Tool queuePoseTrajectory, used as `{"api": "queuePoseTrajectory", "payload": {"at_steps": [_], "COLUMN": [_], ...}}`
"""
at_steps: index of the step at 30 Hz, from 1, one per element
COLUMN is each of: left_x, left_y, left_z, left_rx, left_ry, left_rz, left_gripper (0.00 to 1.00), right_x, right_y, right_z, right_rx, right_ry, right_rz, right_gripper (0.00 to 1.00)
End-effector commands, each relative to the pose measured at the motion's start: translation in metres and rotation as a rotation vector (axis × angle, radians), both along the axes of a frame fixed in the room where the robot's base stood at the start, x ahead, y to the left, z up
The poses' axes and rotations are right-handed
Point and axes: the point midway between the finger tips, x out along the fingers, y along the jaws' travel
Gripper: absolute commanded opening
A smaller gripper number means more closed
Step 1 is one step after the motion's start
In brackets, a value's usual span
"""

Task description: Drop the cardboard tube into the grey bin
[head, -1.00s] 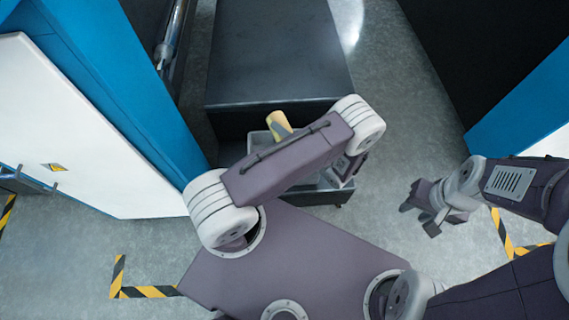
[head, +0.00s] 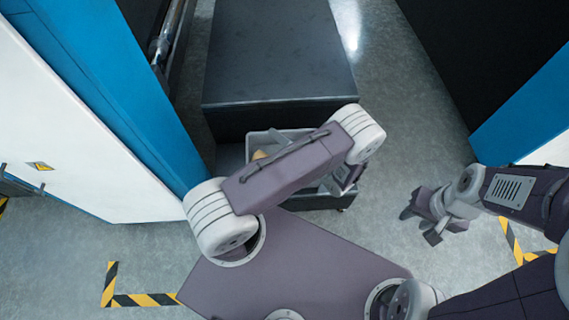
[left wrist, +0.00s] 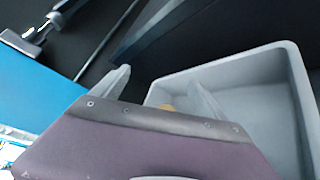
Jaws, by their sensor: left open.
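The grey bin (head: 258,138) stands in front of the dark block, partly covered by my left arm. Its rim and inside also show in the left wrist view (left wrist: 293,62). The tan cardboard tube (head: 259,154) shows only as a small end within the bin's outline; my arm hides the rest. A small tan bit of it shows in the left wrist view (left wrist: 167,107), low beside a finger. My left gripper (left wrist: 156,76) is open above the bin's edge, its fingers apart with nothing between the tips. My right gripper (head: 420,222) is open and empty, away from the bin at right.
A large dark block (head: 278,60) stands behind the bin. A blue and white machine (head: 120,110) fills the left side, and another blue and dark one (head: 500,90) stands at right. Grey floor (head: 395,130) is clear between the bin and the right machine.

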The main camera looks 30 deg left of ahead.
Motion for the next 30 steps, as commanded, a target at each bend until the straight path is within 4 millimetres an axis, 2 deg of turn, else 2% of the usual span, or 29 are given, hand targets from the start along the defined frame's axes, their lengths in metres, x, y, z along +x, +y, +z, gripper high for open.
{"api": "queuePoseTrajectory", "payload": {"at_steps": [2, 9, 14, 18, 30], "left_x": [-0.002, -0.021, -0.03, -0.033, -0.033], "left_y": [-0.007, -0.055, -0.076, -0.082, -0.082], "left_z": [0.004, 0.017, 0.02, 0.02, 0.019], "left_rx": [0.0, -0.001, 0.0, 0.0, 0.0], "left_ry": [-0.001, -0.002, -0.001, 0.001, 0.0], "left_rz": [-0.004, -0.005, -0.004, -0.002, -0.001], "left_gripper": [0.83, 0.83, 0.83, 0.83, 0.83], "right_x": [0.0, 0.0, 0.0, 0.0, 0.0], "right_y": [0.0, 0.0, 0.0, 0.0, 0.0], "right_z": [0.005, 0.025, 0.03, 0.03, 0.03], "right_rx": [0.0, 0.0, 0.0, 0.0, 0.0], "right_ry": [0.0, 0.0, 0.0, 0.0, 0.0], "right_rz": [0.0, 0.0, 0.0, 0.0, 0.0], "right_gripper": [0.36, 0.36, 0.36, 0.36, 0.36]}}
